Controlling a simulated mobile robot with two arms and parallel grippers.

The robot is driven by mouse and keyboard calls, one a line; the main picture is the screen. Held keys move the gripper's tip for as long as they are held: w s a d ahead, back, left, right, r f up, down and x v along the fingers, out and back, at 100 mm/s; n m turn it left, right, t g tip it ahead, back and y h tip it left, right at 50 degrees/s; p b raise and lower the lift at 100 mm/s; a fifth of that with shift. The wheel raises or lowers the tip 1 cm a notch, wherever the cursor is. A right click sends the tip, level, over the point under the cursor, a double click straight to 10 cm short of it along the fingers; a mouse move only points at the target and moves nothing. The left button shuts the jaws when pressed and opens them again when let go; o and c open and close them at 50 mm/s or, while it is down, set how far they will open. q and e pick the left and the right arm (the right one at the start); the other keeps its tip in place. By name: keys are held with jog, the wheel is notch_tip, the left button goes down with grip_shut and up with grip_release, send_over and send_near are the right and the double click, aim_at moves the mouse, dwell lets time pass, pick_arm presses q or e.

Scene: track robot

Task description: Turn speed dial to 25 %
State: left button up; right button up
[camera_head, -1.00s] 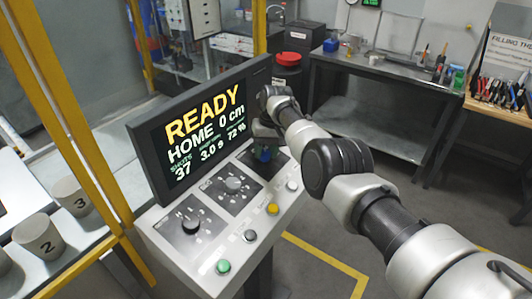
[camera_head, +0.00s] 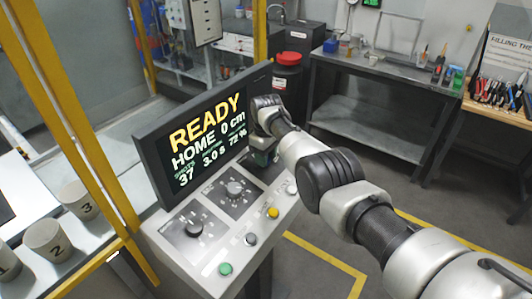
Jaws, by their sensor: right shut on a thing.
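The sloped control panel (camera_head: 190,270) has three dials in a row below a black screen (camera_head: 203,140). The screen reads READY, HOME 0 cm, 37, 3.0 s and about 72 %. A black knob (camera_head: 194,229) is at the near left and a grey knob (camera_head: 235,188) is in the middle. My right gripper (camera_head: 263,157) points down at the far dial place, beside the screen's right end. It is shut on the speed dial there, which the gripper and wrist almost wholly hide. The dial's pointer cannot be read. My left gripper is out of view.
Green (camera_head: 225,269), grey (camera_head: 251,239), yellow (camera_head: 273,212) and white (camera_head: 292,188) buttons line the panel's front edge, close under my right arm. Numbered cups (camera_head: 46,240) stand at left behind a yellow post (camera_head: 80,110). A workbench (camera_head: 380,85) stands behind.

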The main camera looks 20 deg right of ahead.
dwell(0.3)
jog(key=o, duration=0.9)
notch_tip(320, 180, up, 3)
jog(key=shift+f+p, duration=0.15)
jog(key=shift+p, duration=0.35)
notch_tip(320, 180, up, 8)
jog(key=shift+r+b, duration=0.1)
jog(key=shift+b, duration=0.75)
